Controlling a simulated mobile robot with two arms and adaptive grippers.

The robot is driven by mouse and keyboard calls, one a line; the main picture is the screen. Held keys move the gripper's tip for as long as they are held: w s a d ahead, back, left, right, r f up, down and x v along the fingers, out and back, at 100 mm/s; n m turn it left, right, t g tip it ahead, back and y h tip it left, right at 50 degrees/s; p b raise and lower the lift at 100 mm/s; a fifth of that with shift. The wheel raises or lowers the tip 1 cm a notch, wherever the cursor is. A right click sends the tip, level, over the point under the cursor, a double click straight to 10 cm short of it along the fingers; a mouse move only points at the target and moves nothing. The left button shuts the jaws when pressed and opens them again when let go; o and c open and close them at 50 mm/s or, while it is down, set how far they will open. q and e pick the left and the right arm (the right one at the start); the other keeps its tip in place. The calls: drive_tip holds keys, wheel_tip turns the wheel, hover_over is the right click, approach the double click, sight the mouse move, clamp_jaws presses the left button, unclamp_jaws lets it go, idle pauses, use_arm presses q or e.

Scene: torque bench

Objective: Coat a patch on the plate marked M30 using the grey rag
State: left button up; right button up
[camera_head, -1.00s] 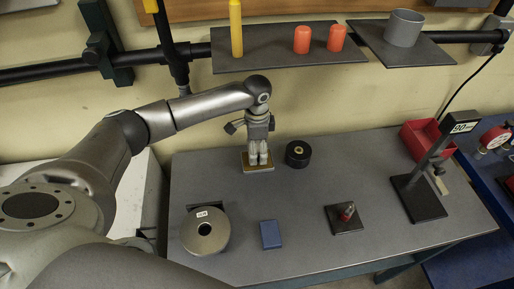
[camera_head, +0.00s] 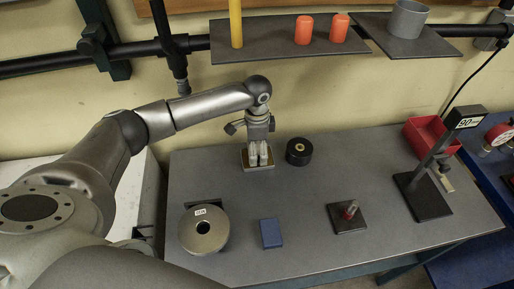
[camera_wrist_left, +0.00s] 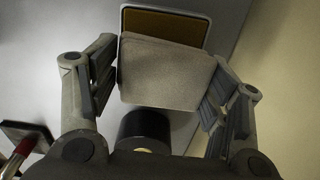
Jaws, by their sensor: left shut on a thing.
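My left gripper (camera_head: 258,162) points down at the back of the bench, over a small pale-rimmed tray with a brown pad (camera_wrist_left: 165,24). In the left wrist view the grey rag (camera_wrist_left: 165,72) is a flat grey block between the fingers (camera_wrist_left: 160,85); the gripper is shut on it. It covers part of the brown pad, and I cannot tell whether they touch. A round metal plate (camera_head: 204,243) with a centre hole and white label lies at the front left; its lettering is too small to read surely. My right gripper is out of view.
A black cylinder (camera_head: 299,152) stands right of the gripper. A blue block (camera_head: 271,233), a small black base with a pin (camera_head: 345,217) and a black stand (camera_head: 424,198) are farther right. A red bin (camera_head: 427,136) is at the back right. The bench (camera_head: 240,198) between gripper and plate is clear.

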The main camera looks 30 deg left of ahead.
use_arm(q)
drive_tip(key=shift+f, duration=0.45)
idle(0.3)
idle(0.4)
drive_tip(key=shift+s+f+p, duration=0.15)
drive_tip(key=shift+f+p, duration=0.05)
drive_tip(key=shift+p, duration=0.1)
idle(1.6)
drive_tip(key=shift+r, duration=0.1)
wheel_tip(320, 180, up, 7)
drive_tip(key=p, duration=0.8)
drive_tip(key=shift+r, duration=0.1)
idle(0.6)
